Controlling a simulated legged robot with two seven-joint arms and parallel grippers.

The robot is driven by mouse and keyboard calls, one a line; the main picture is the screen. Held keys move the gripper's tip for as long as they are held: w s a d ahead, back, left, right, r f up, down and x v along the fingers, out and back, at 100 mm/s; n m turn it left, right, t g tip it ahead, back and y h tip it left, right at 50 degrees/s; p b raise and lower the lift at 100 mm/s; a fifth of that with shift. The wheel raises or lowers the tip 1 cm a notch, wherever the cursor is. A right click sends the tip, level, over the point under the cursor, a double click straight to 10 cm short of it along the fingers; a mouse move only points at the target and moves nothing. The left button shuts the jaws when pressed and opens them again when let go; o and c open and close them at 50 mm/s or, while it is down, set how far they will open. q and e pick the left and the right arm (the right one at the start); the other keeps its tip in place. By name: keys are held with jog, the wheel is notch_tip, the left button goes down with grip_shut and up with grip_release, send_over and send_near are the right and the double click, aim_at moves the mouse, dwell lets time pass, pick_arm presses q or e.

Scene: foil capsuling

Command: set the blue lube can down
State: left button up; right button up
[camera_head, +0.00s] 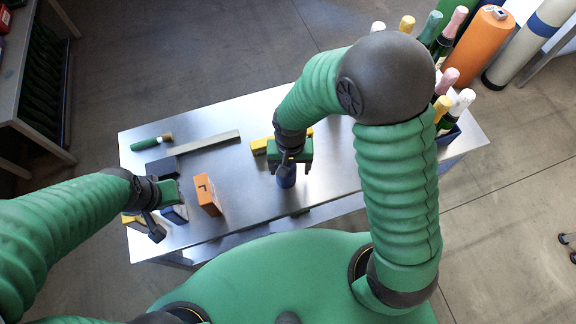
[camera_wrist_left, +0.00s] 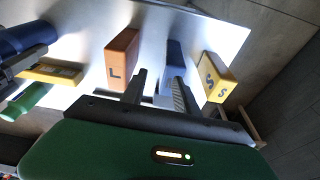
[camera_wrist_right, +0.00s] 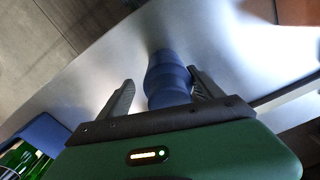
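The blue lube can (camera_head: 287,179) is upright at the middle of the metal table, under my right gripper (camera_head: 293,166). In the right wrist view the can (camera_wrist_right: 168,80) is between the two fingers of my right gripper (camera_wrist_right: 160,84). A gap shows between the left finger and the can; the right finger is close beside it. I cannot tell for sure whether the can's base touches the table. My left gripper (camera_head: 156,222) is open and empty at the table's left end. In the left wrist view its fingers (camera_wrist_left: 158,80) are apart, with a blue block (camera_wrist_left: 173,58) beyond them.
An orange block (camera_head: 207,194) marked L stands left of the can. A yellow block (camera_head: 260,146) lies behind the right gripper. A green-handled tool (camera_head: 151,143) and a flat metal bar (camera_head: 205,143) lie at the back left. Several foil-topped bottles (camera_head: 449,100) stand at the right end.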

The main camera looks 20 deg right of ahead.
notch_tip(320, 180, up, 12)
jog(key=shift+a+r+p, duration=0.1)
jog(key=shift+a+p, duration=0.05)
jog(key=shift+p, duration=0.35)
jog(key=s+d+f+n+t, duration=0.2)
jog(key=s+d+n, duration=0.1)
jog(key=d, duration=0.5)
jog(key=shift+s+t, duration=0.3)
jog(key=shift+s, duration=0.15)
jog(key=shift+s+d, duration=0.1)
jog(key=shift+d, duration=0.05)
